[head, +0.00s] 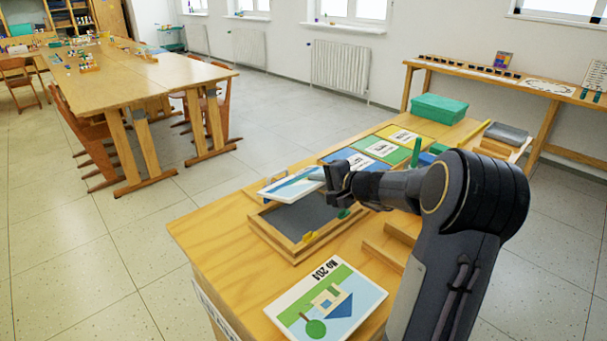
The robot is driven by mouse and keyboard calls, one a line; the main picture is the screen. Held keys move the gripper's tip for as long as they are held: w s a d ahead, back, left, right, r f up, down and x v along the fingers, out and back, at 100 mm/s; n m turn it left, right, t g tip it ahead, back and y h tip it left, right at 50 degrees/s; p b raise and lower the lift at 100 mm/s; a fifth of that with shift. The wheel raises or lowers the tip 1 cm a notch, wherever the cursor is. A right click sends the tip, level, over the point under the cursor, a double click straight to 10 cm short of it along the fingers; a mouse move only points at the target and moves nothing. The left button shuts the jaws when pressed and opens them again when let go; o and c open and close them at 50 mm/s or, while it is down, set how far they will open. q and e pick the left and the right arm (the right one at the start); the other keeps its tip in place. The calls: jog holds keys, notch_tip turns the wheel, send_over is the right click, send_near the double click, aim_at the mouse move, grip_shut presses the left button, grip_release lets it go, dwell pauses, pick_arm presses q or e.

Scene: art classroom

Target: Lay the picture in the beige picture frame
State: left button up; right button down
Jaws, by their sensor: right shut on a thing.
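My right gripper (326,177) is shut on the right edge of a picture (288,187), a thin white-edged card with blue and green areas. The picture is tilted over the back left part of the beige picture frame (279,242). The frame is a shallow wooden tray with a dark grey inside, lying on the wooden table. I cannot tell whether the picture touches the rim. My gripper and arm hide the frame's back right part. My left gripper is not in view.
A card with a house and tree (327,303) lies at the table's front. Coloured panels (382,148) and a green box (438,108) stand behind. A wooden piece (385,252) lies right of the frame. The table's left corner is bare.

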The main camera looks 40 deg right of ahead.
jog(key=shift+f+b, duration=1.95)
jog(key=shift+f, duration=1.05)
jog(key=shift+f+b, duration=0.8)
jog(key=shift+b, duration=0.3)
jog(key=shift+b, duration=1.4)
jog(key=c, duration=1.5)
grip_release()
jog(key=shift+o, duration=0.2)
jog(key=shift+s, duration=0.1)
